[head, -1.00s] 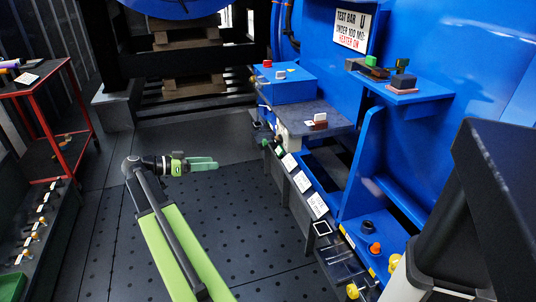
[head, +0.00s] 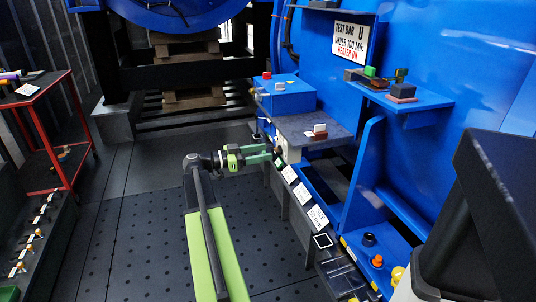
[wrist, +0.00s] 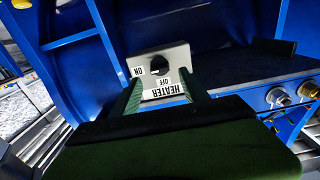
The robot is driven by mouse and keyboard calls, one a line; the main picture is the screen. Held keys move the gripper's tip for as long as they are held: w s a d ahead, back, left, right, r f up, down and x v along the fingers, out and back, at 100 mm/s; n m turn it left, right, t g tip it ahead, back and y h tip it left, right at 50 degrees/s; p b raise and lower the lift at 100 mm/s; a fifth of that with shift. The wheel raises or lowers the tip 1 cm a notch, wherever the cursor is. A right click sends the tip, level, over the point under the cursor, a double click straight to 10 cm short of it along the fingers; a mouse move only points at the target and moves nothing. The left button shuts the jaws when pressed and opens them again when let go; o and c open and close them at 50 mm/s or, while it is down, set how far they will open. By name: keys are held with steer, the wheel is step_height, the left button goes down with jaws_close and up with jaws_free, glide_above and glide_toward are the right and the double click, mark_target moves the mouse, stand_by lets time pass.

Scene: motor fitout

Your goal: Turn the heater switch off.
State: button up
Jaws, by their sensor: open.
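The heater switch is a pale plate (wrist: 176,62) with a round black knob (wrist: 159,66), facing my gripper in the wrist view. The plate appears upside down there, with ON at the left of the knob and OFF and HEATER below it. Which way the knob points is not clear. My gripper (wrist: 162,84) is open, its two green fingers apart on either side of the knob in that view. Whether they touch it cannot be told. In the head view, my gripper (head: 269,153) is at the pale switch box (head: 291,150), whose face is mostly hidden.
A grey shelf (head: 310,145) with a small white and brown block is just above the switch. A sloping row of white labels (head: 301,193) runs below it. Metal fittings (wrist: 276,96) show at right in the wrist view. Dark floor (head: 140,220) is clear at left.

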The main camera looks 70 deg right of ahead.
mark_target(274, 150)
steer(key=shift+x, duration=1.75)
